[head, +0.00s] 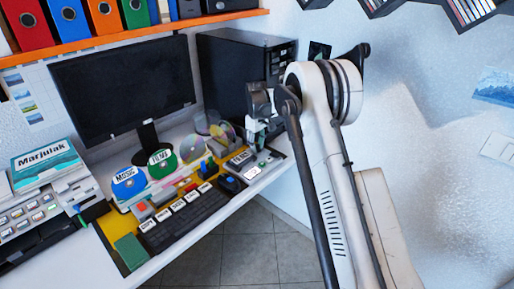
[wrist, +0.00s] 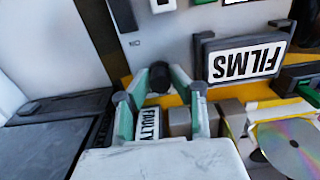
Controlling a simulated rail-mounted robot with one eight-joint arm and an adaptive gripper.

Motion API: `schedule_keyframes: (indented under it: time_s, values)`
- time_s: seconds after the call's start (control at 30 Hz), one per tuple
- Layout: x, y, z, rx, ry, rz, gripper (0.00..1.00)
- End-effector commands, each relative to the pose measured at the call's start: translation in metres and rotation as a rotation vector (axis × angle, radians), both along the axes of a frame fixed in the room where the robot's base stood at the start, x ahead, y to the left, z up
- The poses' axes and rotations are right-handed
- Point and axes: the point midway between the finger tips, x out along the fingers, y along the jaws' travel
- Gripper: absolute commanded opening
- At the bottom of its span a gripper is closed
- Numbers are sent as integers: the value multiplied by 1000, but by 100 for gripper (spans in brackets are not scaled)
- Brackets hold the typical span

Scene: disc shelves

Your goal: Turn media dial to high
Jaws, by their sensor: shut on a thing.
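A dark round knob (wrist: 160,76), which appears to be the media dial, stands between the fingertips in the wrist view. My gripper (wrist: 160,86) is shut on it, with one green-and-grey finger on each side. The dial's pointer and its setting cannot be made out. In the head view my gripper (head: 258,134) reaches down at the right end of the desk equipment, and I cannot make out the dial there.
A box labelled FILMS (wrist: 240,58) and a FAULTY label (wrist: 148,125) are near the fingers. A disc (wrist: 290,148) lies to the right. In the head view a monitor (head: 125,85), a black keyboard (head: 184,216) and a black cabinet (head: 235,75) surround the workspace.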

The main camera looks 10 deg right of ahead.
Motion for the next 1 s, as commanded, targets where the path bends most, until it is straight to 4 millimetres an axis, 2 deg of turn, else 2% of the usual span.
schedule_keyframes:
  time_s: [0.7, 1.0]
  values:
    - [0, 1, 0, 1, -1, -670, 0]
    - [0, 1, 0, 1, -1, -885, 0]
